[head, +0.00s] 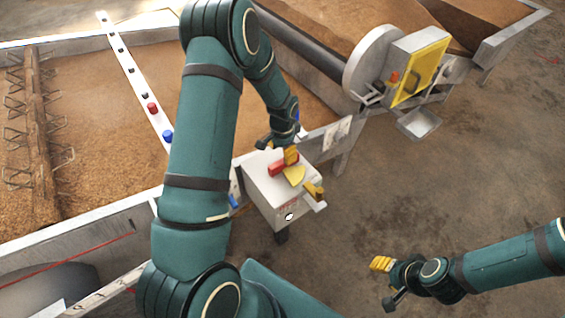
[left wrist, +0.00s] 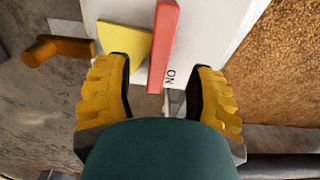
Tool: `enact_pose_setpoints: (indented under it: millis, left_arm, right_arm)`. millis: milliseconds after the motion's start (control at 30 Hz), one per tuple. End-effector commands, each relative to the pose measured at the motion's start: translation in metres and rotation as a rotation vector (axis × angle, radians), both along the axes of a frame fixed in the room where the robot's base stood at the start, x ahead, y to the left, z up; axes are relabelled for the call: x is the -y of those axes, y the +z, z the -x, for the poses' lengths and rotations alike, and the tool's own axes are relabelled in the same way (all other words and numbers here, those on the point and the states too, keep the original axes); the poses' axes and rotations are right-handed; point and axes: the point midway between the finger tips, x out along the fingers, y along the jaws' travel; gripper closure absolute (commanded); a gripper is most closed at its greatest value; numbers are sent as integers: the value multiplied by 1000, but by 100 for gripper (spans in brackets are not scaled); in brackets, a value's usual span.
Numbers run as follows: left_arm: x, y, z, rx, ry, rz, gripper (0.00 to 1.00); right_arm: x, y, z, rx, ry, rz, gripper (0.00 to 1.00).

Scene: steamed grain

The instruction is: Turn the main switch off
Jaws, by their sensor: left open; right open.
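The main switch is a red bar handle (head: 277,169) on top of a white box (head: 267,200). A yellow triangular piece (head: 295,177) lies beside it. My right gripper (head: 381,264) is open and empty, over the floor at the lower right.
An orange knob (head: 314,190) sticks out from the box's right side. Behind is a large trough of brown grain (head: 90,110) with a white rail carrying red and blue buttons. A wheel and yellow panel (head: 421,72) stand at the upper right. Floor at right is clear.

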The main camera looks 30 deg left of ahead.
Motion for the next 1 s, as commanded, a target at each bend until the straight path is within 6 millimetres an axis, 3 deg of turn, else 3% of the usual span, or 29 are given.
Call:
enact_pose_setpoints:
  millis: [100,300,733,900,1000]
  left_arm:
    - [0,-24,1,-2,0,0,45]
    - [0,-47,0,-1,1,0,45]
    - [0,-53,0,1,1,0,43]
    - [0,-53,0,1,1,0,100]
    - [0,-53,0,1,1,0,100]
  right_arm:
    - [0,-6,-1,3,-1,0,53]
    - [0,-11,-2,6,-1,1,53]
    - [0,-11,-3,7,-2,1,53]
    - [0,-11,-3,7,-2,1,53]
    - [0,-12,-3,7,-2,1,53]
